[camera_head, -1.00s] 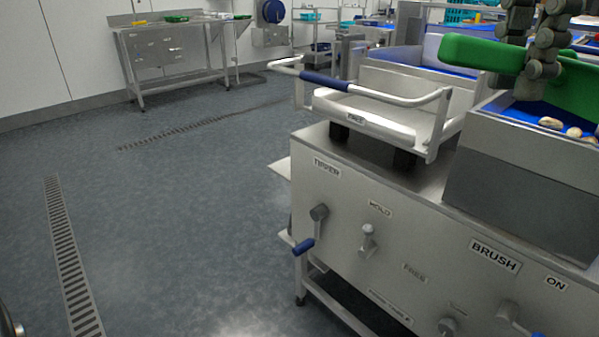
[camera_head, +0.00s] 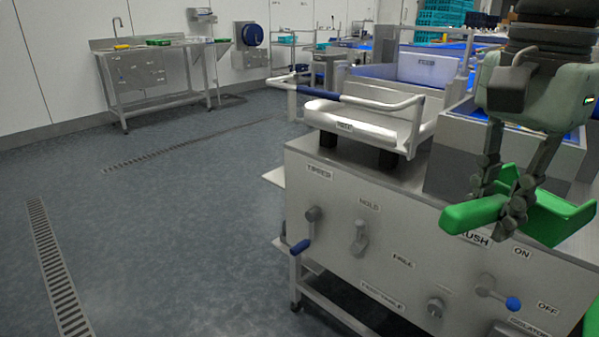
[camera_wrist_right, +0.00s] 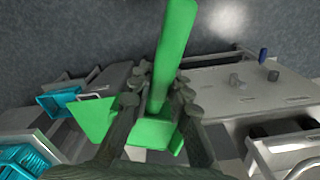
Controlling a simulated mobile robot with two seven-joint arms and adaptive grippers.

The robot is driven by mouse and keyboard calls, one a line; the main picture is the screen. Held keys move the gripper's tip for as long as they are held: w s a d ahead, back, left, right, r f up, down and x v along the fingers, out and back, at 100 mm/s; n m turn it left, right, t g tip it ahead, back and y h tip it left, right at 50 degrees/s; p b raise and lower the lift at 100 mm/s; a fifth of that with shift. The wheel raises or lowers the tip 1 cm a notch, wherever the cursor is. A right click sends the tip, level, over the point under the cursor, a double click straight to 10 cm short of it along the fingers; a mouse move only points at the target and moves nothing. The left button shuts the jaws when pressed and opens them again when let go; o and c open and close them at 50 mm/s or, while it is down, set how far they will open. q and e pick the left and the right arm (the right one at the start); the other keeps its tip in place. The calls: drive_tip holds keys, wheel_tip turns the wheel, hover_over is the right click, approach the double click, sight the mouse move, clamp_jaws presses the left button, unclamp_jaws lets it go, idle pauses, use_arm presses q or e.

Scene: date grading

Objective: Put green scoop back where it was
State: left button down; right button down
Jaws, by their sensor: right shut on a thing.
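The green scoop (camera_head: 472,214) is in my right gripper (camera_head: 498,198), at the right of the head view. The fingers are shut on the scoop where the handle meets the pan. The handle points left and the pan lies to the right, in front of the machine's front panel, covering part of the BRUSH label. In the right wrist view the scoop's handle (camera_wrist_right: 174,45) extends up between the fingers (camera_wrist_right: 163,92). My left gripper is not in view.
The steel machine (camera_head: 330,235) has knobs and levers on its front. A white-railed tray (camera_head: 365,128) stands on its top, beside a steel bin (camera_head: 455,150). A sink table (camera_head: 160,72) with green items stands at the far left. The floor at left is open.

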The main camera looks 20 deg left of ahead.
drive_tip(key=d+f+n, duration=0.2)
drive_tip(key=d+f, duration=0.2)
drive_tip(key=f, duration=0.8)
drive_tip(key=d+f+n, duration=0.3)
drive_tip(key=d+f, duration=0.2)
drive_tip(key=f, duration=0.8)
drive_tip(key=d+f+n, duration=0.3)
drive_tip(key=d+f, duration=0.1)
drive_tip(key=f, duration=0.9)
drive_tip(key=shift+d, duration=0.3)
